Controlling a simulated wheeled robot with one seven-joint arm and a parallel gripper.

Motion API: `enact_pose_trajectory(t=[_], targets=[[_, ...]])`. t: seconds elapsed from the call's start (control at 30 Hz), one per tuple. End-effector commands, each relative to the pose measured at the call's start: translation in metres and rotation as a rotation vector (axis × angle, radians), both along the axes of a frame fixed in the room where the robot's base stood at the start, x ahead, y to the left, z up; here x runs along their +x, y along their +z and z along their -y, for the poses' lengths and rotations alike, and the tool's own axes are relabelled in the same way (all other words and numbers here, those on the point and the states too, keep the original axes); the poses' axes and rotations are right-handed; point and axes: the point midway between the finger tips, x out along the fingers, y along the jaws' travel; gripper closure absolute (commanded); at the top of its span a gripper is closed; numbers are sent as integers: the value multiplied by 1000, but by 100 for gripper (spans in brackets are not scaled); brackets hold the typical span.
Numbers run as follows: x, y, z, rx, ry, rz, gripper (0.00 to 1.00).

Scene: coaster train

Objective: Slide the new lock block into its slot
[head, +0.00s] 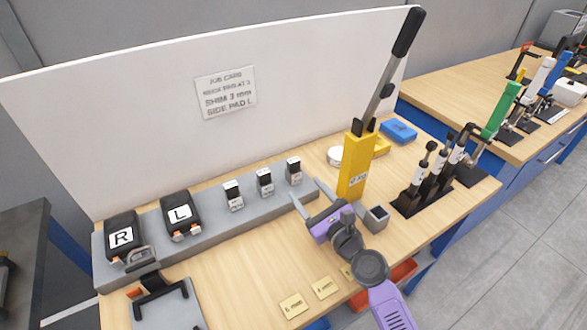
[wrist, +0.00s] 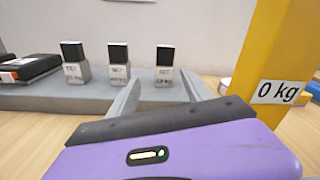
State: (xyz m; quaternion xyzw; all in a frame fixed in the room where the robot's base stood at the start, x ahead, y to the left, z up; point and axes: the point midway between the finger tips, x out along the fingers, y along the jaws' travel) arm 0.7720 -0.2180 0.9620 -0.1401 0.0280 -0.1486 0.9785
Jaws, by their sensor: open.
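Three small silver blocks with black tops stand in a row on a long grey ledge (head: 205,230): a left one (head: 232,197), a middle one (head: 265,183) and a right one (head: 294,171). The middle block's label (wrist: 119,74) seems to read NEW, but the print is blurred. My purple gripper (head: 309,191) is open and empty at the ledge's right end. In the wrist view its two fingers (wrist: 163,86) point at the ledge, with the right block (wrist: 165,66) framed between the tips, farther off. I cannot tell which opening is the slot.
A yellow post (head: 355,165) marked 0 kg, with a black-handled lever, stands close right of my gripper. A grey hollow box (head: 376,217) is beside it. Black units marked R (head: 121,235) and L (head: 181,214) sit on the ledge. A white board stands behind.

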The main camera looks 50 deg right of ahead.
Motion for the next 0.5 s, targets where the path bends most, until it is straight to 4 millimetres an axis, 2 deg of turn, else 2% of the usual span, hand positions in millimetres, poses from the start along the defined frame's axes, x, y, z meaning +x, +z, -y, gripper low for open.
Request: enact_pose_trajectory(t=[0.1,0.2,0.5], targets=[[10,5,5,174,12,62,42],[15,6,7,251,19,89,42],[42,6,16,274,21,97,42]])
